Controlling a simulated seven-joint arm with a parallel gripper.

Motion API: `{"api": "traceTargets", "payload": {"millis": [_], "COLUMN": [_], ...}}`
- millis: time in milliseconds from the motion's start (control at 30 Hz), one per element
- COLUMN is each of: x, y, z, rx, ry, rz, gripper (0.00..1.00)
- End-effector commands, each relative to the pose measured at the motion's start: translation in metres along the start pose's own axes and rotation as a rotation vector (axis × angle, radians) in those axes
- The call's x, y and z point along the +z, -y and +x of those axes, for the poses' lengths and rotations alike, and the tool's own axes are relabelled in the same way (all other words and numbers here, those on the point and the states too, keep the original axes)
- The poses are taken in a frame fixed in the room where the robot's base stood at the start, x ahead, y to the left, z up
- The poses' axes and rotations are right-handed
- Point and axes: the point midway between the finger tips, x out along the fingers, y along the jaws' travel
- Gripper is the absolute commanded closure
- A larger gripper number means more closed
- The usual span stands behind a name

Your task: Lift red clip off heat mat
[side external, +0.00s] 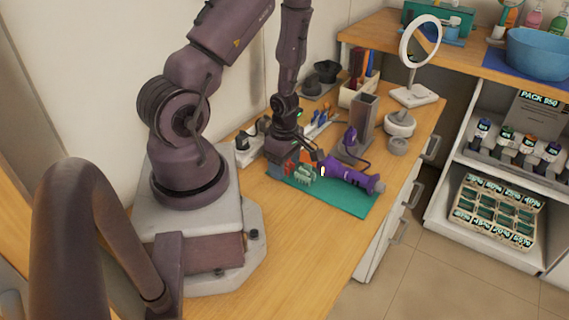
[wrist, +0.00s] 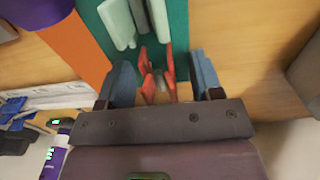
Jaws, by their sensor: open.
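The red clip (wrist: 147,76) lies on the teal heat mat (wrist: 177,18), near the mat's edge, in the wrist view. My gripper (wrist: 161,76) is open, with one blue-grey finger on each side of the clip. I see gaps between the fingers and the clip. Pale green clips (wrist: 118,22) lie on the mat just beyond it. In the side external view the red clip (side external: 289,166) shows small beside my gripper, at the left end of the mat (side external: 349,205). My gripper partly hides it there.
A purple hair tool (side external: 348,178) lies across the mat to the right of the clips. A grey holder (side external: 363,122) stands behind it. An orange strip (wrist: 72,42) shows beside the mat in the wrist view. The front of the wooden counter (side external: 300,232) is clear.

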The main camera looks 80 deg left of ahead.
Motion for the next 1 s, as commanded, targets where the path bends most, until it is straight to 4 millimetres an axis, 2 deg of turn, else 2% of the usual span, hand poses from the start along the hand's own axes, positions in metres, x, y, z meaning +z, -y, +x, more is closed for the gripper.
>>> {"api": "traceTargets", "payload": {"millis": [200,400,467,767,1000], "x": [-0.0001,-0.0001,-0.0001,0.0,0.0002], "y": [-0.0001,-0.0001,-0.0001,-0.0002,-0.0011], "z": [0.0001,-0.0001,-0.0001,-0.0008,-0.0089], "rx": [0.0,0.0,0.001,0.001,0.005], "ry": [0.0,0.0,0.0,0.0,0.001], "rz": [-0.001,0.0,0.0,0.001,0.002], "gripper": [0.4,0.86,0.98,0.98,0.98]}}
